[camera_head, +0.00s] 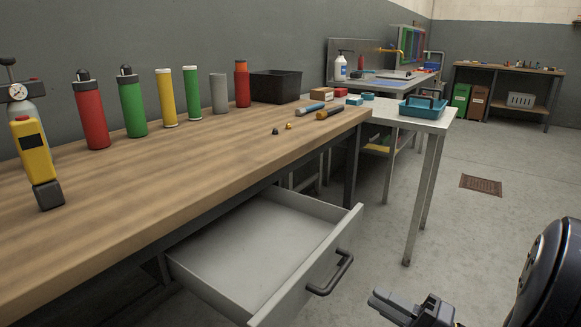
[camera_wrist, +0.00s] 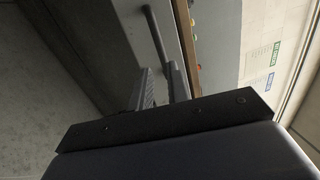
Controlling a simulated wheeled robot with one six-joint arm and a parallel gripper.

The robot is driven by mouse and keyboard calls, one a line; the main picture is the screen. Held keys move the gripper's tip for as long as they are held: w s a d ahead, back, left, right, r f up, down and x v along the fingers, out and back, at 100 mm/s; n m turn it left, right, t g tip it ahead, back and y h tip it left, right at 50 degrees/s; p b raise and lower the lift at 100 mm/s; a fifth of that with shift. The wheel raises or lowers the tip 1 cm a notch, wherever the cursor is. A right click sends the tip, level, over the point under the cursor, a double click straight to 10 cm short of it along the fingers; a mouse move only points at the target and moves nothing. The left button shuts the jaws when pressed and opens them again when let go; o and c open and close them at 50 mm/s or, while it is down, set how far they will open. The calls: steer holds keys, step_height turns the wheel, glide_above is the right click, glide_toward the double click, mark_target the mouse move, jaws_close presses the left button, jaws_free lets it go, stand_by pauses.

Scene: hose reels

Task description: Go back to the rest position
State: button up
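My gripper (camera_head: 412,307) is at the bottom right of the head view, in front of the open drawer (camera_head: 255,250) and apart from its dark handle (camera_head: 332,275). In the wrist view, the two fingers (camera_wrist: 162,88) stand apart with nothing held between them. The handle (camera_wrist: 155,38) shows beyond the fingertips there. The drawer is pulled well out under the wooden workbench (camera_head: 180,180), and the part of its inside that shows looks empty. My dark arm partly shows at the right edge of the head view.
Several bottles, including a red one (camera_head: 92,115) and a green one (camera_head: 132,107), line the bench back. A yellow tool (camera_head: 35,150) stands at the left, a black bin (camera_head: 276,86) farther back. A metal table (camera_head: 400,118) stands beyond the bench. The floor at right is clear around a drain grate (camera_head: 481,185).

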mark_target(339, 271)
steer(key=b+x, duration=0.1)
steer(key=x, duration=0.9)
stand_by(0.3)
